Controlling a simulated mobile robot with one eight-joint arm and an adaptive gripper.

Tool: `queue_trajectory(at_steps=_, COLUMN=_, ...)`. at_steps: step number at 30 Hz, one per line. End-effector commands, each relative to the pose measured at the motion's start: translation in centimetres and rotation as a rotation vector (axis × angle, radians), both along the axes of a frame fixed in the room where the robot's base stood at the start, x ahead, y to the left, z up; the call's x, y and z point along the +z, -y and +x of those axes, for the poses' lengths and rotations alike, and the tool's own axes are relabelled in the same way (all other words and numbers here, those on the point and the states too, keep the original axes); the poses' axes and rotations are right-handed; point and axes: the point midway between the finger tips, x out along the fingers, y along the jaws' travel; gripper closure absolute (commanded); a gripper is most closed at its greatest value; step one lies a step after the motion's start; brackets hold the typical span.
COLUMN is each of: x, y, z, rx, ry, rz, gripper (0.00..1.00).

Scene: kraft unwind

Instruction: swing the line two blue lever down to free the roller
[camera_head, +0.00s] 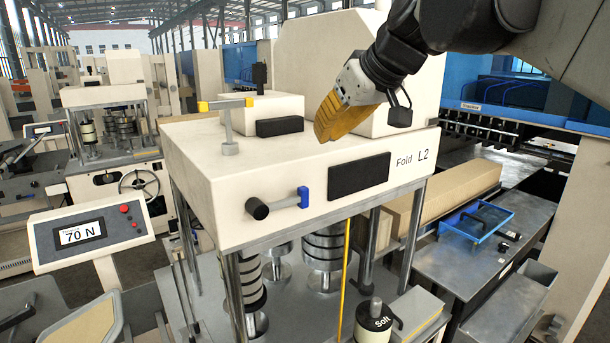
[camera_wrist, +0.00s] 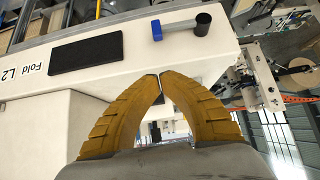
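The blue lever (camera_head: 304,197) is on the front face of the cream machine head marked "Fold L2" (camera_head: 413,159). Its grey bar reaches left to a black knob (camera_head: 257,208), lying roughly along the head's lower edge. In the wrist view the lever's blue part (camera_wrist: 157,30) and black knob (camera_wrist: 203,22) show beyond my fingertips. My gripper (camera_head: 322,132) has yellow fingers, hangs above the head's front edge, apart from the lever, and is empty. In the wrist view its fingertips (camera_wrist: 158,75) meet. Banded rollers (camera_head: 325,245) stand below the head, partly hidden.
A "70 N" display (camera_head: 80,233) is at left. A blue tray (camera_head: 477,222) is at right. Space before the lever looks clear.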

Motion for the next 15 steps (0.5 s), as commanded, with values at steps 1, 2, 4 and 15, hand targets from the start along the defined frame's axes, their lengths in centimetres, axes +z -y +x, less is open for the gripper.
queue_trajectory(at_steps=1, x=-0.2, y=-0.1, z=0.2, rx=0.001, ry=0.000, rz=-0.001, gripper=1.00)
queue_trajectory(at_steps=2, x=-0.3, y=-0.2, z=0.3, rx=0.001, ry=0.000, rz=-0.001, gripper=1.00)
queue_trajectory(at_steps=4, x=-0.9, y=-0.5, z=0.8, rx=0.001, ry=0.000, rz=0.000, gripper=1.00)
queue_trajectory(at_steps=15, x=-6.1, y=-3.6, z=5.2, rx=0.001, ry=0.000, rz=0.000, gripper=1.00)
